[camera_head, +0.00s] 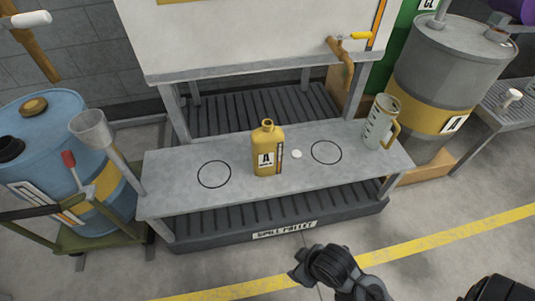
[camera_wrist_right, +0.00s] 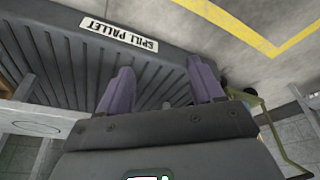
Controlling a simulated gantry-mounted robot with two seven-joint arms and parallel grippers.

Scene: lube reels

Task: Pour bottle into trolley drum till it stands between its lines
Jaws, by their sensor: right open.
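A yellow bottle (camera_head: 266,153) with an "A" label and a narrow strip down its side stands upright on the grey bench, between two black circles. The blue trolley drum (camera_head: 35,145) stands at the left, on an olive trolley. A grey funnel (camera_head: 91,128) on a slanted pipe stands at its right side. A white and orange marked panel shows on the drum's front; its level is too small to read. My right gripper (camera_head: 306,268) is in front of the spill pallet, away from the bottle. In the right wrist view its fingers (camera_wrist_right: 162,88) are apart and empty. My left gripper is out of view.
The bench (camera_head: 220,205) stands over the ribbed spill pallet (camera_head: 350,222). A clear measuring jug (camera_head: 379,125) with a yellow handle stands at its right end. A tap (camera_head: 341,60) hangs behind. A grey drum (camera_head: 445,65) is at right. The front floor is mostly clear.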

